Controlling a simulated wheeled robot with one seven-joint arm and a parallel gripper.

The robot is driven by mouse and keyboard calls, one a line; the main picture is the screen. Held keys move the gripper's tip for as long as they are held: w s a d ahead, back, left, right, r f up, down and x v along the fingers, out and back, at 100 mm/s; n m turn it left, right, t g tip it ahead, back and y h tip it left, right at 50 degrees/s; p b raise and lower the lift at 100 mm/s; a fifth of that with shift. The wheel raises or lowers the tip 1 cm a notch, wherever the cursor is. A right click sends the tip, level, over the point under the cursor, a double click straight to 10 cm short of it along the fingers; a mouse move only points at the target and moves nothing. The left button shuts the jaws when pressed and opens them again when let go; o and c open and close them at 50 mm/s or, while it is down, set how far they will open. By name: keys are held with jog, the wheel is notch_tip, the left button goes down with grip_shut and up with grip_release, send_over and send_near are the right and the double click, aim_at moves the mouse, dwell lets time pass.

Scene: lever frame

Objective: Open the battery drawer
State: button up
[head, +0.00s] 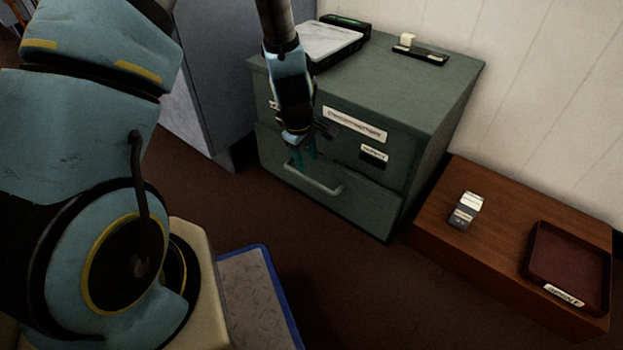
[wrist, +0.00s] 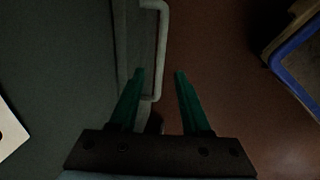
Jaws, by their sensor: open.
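The battery drawer (head: 345,198) is taken to be the lower front of the green-grey cabinet (head: 430,85), with a pale bar handle (head: 325,187). It looks shut. My gripper (head: 304,158) is open, its teal fingers pointing down at the handle's left part in the head view. In the wrist view the handle (wrist: 162,45) runs up between the two fingertips of my gripper (wrist: 159,73), nearer the left finger. I cannot tell whether a finger touches it. My gripper hides part of the cabinet front in the head view.
A black tray device (head: 333,45) and a small holder with a pale block (head: 420,50) sit on the cabinet. The floor before the drawer is clear.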

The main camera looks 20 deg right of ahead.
aim_at(311, 180)
jog(key=f+b, duration=0.1)
jog(key=f, duration=0.1)
jog(key=f+b, duration=0.1)
jog(key=f, duration=0.2)
jog(key=d+f, duration=0.1)
jog(key=f, duration=0.1)
jog(key=shift+w+d+f+b, duration=0.1)
jog(key=shift+w+f+b, duration=0.1)
jog(key=shift+w+b, duration=0.15)
grip_shut()
dwell(1.1)
